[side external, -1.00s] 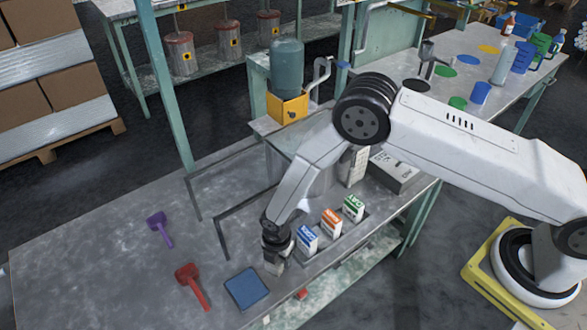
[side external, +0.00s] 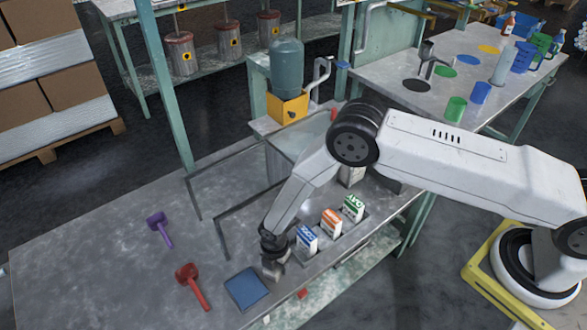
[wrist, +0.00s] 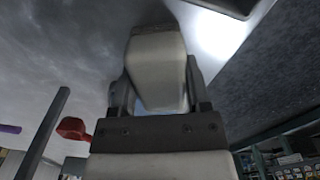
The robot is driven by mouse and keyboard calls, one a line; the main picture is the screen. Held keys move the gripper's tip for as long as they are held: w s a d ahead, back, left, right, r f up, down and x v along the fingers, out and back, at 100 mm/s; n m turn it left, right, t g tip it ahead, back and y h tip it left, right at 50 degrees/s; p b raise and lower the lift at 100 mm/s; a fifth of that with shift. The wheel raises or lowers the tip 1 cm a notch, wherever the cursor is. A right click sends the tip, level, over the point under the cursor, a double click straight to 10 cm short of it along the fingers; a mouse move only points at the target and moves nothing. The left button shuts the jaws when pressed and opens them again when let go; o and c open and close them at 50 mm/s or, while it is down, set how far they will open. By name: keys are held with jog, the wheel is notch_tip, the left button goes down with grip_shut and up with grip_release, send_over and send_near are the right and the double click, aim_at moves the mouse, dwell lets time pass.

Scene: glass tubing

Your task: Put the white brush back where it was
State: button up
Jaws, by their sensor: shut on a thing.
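My gripper (wrist: 158,95) is shut on a pale, whitish block-like thing that fills the space between its fingers in the wrist view; I take it to be the white brush (wrist: 158,75). Its handle cannot be made out. In the side external view my gripper (side external: 272,266) is low over the front part of the grey bench, just right of a blue square pad (side external: 247,289). What it holds is small and mostly merged with the fingers there. Whether it touches the bench cannot be told.
A red tool (side external: 192,287) and a purple tool (side external: 160,228) lie left on the bench (side external: 90,262). Cartons with blue (side external: 306,240), orange (side external: 332,222) and green (side external: 353,208) labels stand close right of my gripper. A dark metal frame (side external: 222,235) rises behind. The bench's left side is clear.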

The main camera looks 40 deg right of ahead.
jog(key=shift+f, duration=0.1)
jog(key=o, duration=1.2)
jog(key=shift+r, duration=6.15)
